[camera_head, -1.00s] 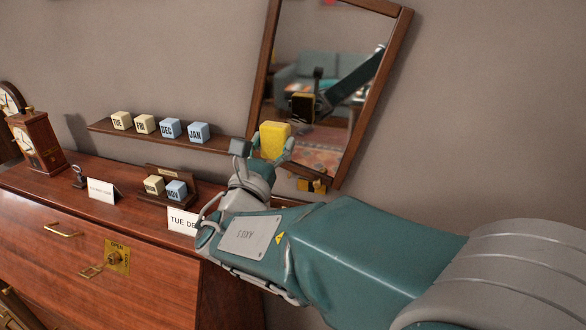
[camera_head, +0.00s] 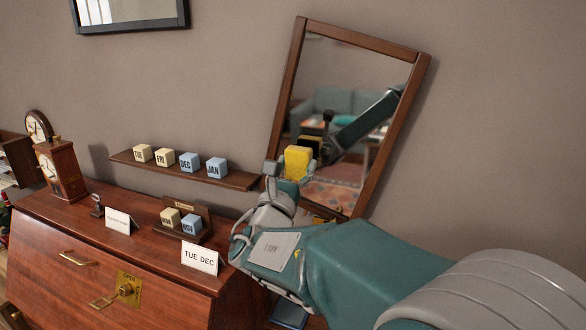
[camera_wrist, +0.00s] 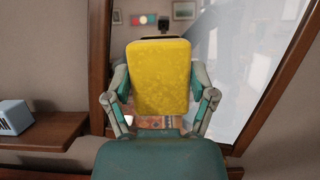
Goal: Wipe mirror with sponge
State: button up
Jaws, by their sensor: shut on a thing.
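A yellow sponge (camera_head: 298,163) is held in my gripper (camera_head: 291,170) in front of the mirror's lower left part. The wrist view shows the sponge (camera_wrist: 159,77) upright between the two fingers of my gripper (camera_wrist: 160,98). The mirror (camera_head: 350,72) has a brown wooden frame and hangs tilted on the wall. Its glass reflects my arm, a teal sofa and a patterned rug. In the wrist view the mirror glass (camera_wrist: 235,75) lies behind the sponge. I cannot tell whether the sponge touches the glass.
A wall shelf (camera_head: 225,177) with several lettered cubes (camera_head: 190,163) is just left of my gripper. Below it, a wooden desk (camera_head: 50,222) carries a clock (camera_head: 60,170), cards (camera_head: 200,258) and a cube holder (camera_head: 186,217). The wall right of the mirror is clear.

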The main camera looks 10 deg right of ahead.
aim_at(321, 158)
jog(key=shift+w+d, duration=0.55)
jog(key=shift+w, duration=0.25)
dwell(0.9)
jog(key=shift+s+d+f, duration=0.25)
jog(key=shift+s+d, duration=0.35)
jog(key=shift+d, duration=0.2)
jog(key=shift+s+d+f, duration=0.2)
jog(key=shift+s+d, duration=0.4)
jog(key=shift+d, duration=0.15)
jog(key=shift+w, duration=0.1)
jog(key=shift+w+a+r, duration=0.25)
jog(key=shift+w+a, duration=0.35)
jog(key=shift+a, duration=0.2)
jog(key=shift+w+a+r, duration=0.25)
jog(key=shift+w+a, duration=0.3)
jog(key=shift+a, duration=0.2)
jog(key=shift+s+a, duration=0.1)
jog(key=shift+s+a, duration=0.9)
jog(key=shift+s, duration=0.35)
jog(key=shift+s+a, duration=0.7)
jog(key=shift+s, duration=0.3)
